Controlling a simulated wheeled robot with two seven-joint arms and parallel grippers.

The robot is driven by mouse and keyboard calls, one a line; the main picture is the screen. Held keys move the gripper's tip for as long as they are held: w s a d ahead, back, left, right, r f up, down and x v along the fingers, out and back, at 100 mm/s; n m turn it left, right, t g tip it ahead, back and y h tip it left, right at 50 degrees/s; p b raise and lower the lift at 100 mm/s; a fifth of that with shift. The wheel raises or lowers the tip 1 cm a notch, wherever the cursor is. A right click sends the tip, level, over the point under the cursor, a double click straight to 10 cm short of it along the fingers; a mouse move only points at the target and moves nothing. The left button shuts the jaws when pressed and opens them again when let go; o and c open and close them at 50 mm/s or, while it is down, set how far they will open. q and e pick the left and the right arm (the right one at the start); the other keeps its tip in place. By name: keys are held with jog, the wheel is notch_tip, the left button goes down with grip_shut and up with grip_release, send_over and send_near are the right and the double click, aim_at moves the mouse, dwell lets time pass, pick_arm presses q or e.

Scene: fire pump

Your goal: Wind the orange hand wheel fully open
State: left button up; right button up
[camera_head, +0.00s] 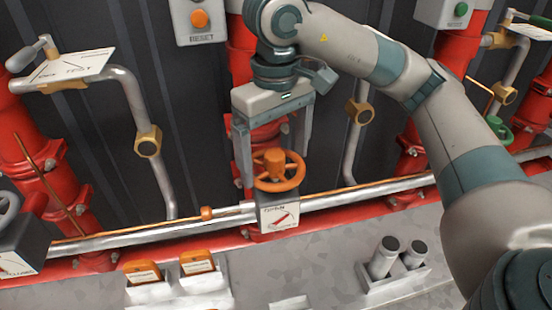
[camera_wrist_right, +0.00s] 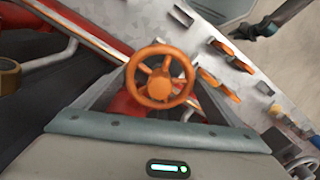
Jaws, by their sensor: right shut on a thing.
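The orange hand wheel (camera_head: 275,160) sits on top of a valve with a white label plate, on the horizontal silver pipe. It has several spokes and a round hub, and it also shows in the wrist view (camera_wrist_right: 160,87). My right gripper (camera_head: 274,170) comes down from above, with one finger on each side of the wheel, and is shut on it. In the wrist view its fingers (camera_wrist_right: 160,95) flank the wheel rim; the exact contact is hard to see. My left gripper is not in the head view.
A RESET box with an orange button (camera_head: 200,19) hangs above left. A second valve with a grey wheel (camera_head: 9,207) is at the far left. Orange-topped blocks (camera_head: 197,262) and a holder with two grey cylinders (camera_head: 390,257) lie in front. Red vertical pipes (camera_head: 410,155) stand behind.

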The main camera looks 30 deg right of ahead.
jog(key=shift+r, duration=0.2)
jog(key=n+b, duration=0.1)
jog(key=n, duration=0.1)
jog(key=shift+w+n, duration=0.1)
jog(key=shift+n, duration=0.2)
jog(key=n+b, duration=0.1)
jog(key=n, duration=0.4)
jog(key=shift+d+r, duration=0.1)
jog(key=shift+r, duration=0.05)
jog(key=o, duration=1)
